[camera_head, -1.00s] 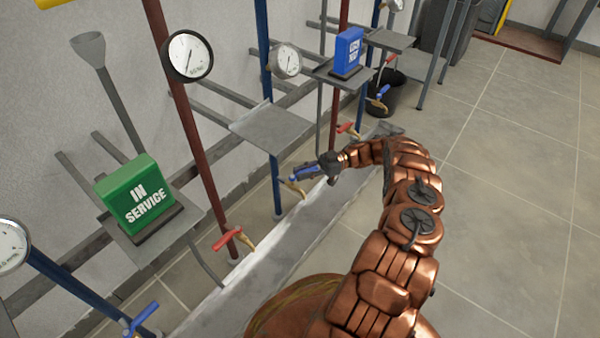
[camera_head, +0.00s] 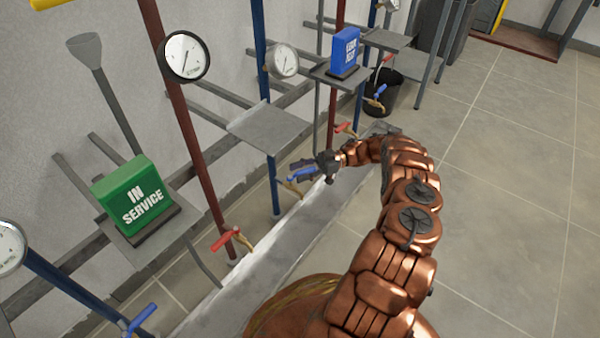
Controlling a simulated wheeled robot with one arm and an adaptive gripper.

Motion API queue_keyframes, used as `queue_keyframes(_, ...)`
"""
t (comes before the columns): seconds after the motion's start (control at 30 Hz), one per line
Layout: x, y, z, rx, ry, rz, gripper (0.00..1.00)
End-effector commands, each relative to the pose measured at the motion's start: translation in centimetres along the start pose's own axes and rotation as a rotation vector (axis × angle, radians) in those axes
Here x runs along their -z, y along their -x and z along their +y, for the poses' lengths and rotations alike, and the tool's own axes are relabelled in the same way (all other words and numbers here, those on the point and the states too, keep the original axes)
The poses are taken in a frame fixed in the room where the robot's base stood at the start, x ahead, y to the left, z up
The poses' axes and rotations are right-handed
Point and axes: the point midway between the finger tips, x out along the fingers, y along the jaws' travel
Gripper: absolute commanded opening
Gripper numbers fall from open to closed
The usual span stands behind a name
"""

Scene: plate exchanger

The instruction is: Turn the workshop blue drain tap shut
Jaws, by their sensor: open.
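A blue-handled tap (camera_head: 300,174) with a brass spout sits low on a blue pipe (camera_head: 275,186) in the middle of the view. My gripper (camera_head: 308,168) is open at this blue handle, reaching in from the right. Its dark fingers overlap the handle in the picture, and I cannot tell whether they touch it. Another blue tap (camera_head: 138,320) is at the bottom left, and a further blue tap (camera_head: 378,94) is by the black bucket. No label that I can read says which is the workshop one.
Red taps (camera_head: 228,240) and (camera_head: 345,129) sit on either side of the middle blue tap. A grey channel (camera_head: 255,275) runs below. Floor at right is clear.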

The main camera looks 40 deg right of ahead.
Motion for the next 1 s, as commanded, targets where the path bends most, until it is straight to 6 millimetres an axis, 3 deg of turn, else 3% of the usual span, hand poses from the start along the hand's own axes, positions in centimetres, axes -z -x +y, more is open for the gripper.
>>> queue_keyframes(0.6, 7.8, 0.1, 0.0, -0.002, 0.002, -0.002, 0.47)
queue_keyframes(1.0, 9.5, 0.0, 0.0, -0.001, -0.001, 0.000, 0.47)
